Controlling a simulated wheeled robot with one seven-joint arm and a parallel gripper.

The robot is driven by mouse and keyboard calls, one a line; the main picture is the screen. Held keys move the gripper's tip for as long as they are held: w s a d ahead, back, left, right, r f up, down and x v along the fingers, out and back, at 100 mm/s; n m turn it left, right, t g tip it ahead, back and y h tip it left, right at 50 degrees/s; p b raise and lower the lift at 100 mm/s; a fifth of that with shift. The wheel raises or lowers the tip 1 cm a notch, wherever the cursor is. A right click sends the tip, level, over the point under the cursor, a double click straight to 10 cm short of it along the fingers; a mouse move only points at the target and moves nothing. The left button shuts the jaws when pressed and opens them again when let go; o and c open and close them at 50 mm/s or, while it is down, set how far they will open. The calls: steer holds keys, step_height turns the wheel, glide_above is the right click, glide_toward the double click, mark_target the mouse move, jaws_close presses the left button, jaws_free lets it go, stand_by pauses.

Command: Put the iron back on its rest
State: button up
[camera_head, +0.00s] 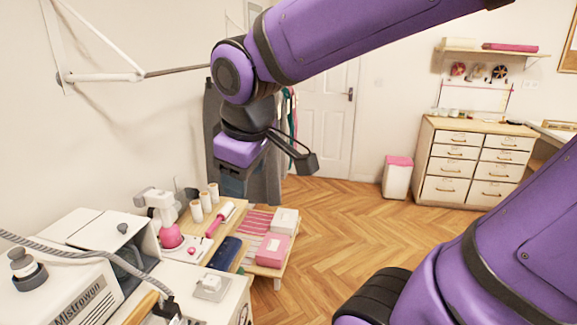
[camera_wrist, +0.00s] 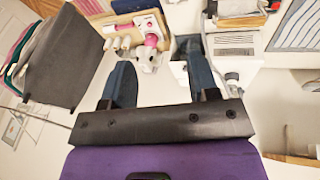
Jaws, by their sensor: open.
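My gripper (camera_head: 232,182) hangs in the air, high above and beyond the white work surface, with its fingers pointing down. In the wrist view my gripper (camera_wrist: 158,58) has its two dark blue fingers wide apart, with nothing held between them. What looks like the iron, with a wooden handle (camera_head: 142,308) and a black fitting at the end of a grey hose, is at the bottom edge of the head view, partly cut off. A small pale plate (camera_head: 210,287) lies right of it on the white surface; I cannot tell whether this is the rest.
A white machine (camera_head: 80,297) marked Mistrowon stands at the lower left. A drawer cabinet (camera_head: 470,165) stands far right. The wooden floor between is clear.

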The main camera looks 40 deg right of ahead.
steer(key=s+d+r+m+t+y, duration=0.1)
steer(key=s+d+r+m, duration=0.1)
steer(key=s+m, duration=0.3)
steer(key=shift+s+d+r, duration=0.15)
steer(key=shift+s+d, duration=0.6)
steer(key=shift+s, duration=0.1)
stand_by(0.4)
